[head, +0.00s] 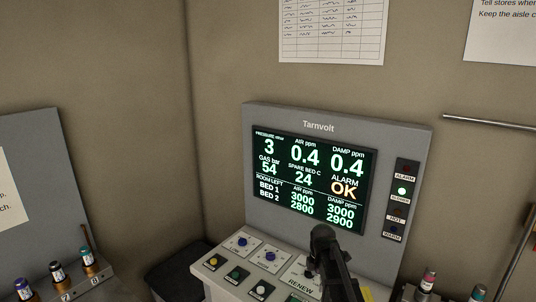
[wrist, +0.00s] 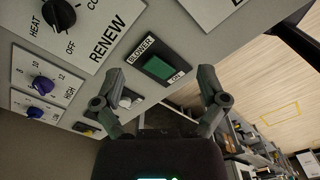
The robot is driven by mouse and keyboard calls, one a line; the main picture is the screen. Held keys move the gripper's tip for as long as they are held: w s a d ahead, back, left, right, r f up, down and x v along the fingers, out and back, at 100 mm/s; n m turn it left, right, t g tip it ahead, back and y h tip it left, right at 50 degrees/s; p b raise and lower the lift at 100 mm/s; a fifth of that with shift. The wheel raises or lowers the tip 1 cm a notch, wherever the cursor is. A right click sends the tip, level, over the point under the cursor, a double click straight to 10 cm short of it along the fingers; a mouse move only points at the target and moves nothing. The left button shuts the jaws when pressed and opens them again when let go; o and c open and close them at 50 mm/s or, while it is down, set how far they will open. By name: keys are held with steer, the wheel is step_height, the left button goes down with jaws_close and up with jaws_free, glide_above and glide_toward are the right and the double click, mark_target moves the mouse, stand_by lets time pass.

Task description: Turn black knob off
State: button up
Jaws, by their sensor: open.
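The black knob (wrist: 58,14) shows at the upper left of the wrist view, on a white plate marked HEAT, OFF and RENEW. I cannot tell for certain which mark its pointer faces. In the head view my gripper (head: 322,238) is over the right part of the console and hides most of the RENEW plate's knob area. In the wrist view my gripper (wrist: 160,102) has its two fingers wide apart with nothing between them. The knob lies beyond the left finger, apart from it.
A green BLOWER switch (wrist: 158,67) sits just beyond the fingers. Blue knobs (wrist: 42,85) are on the plate at left. The Tarnvolt screen (head: 312,180) stands upright behind the console and shows ALARM OK. Small bottles (head: 428,282) stand at right.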

steer(key=s+f+m+b, duration=0.3)
steer(key=s+m, duration=0.2)
steer(key=m, duration=0.1)
steer(key=s+f+m+b, duration=0.3)
steer(key=s+m, duration=0.2)
steer(key=m, duration=0.1)
steer(key=s+f+m+b, duration=0.3)
steer(key=s+m, duration=0.3)
steer(key=shift+d+f+b, duration=0.1)
steer(key=shift+f+b, duration=0.2)
steer(key=shift+f, duration=0.05)
steer(key=shift+s+f+m, duration=0.2)
steer(key=shift+s+m, duration=0.2)
steer(key=shift+m, duration=0.6)
stand_by(0.3)
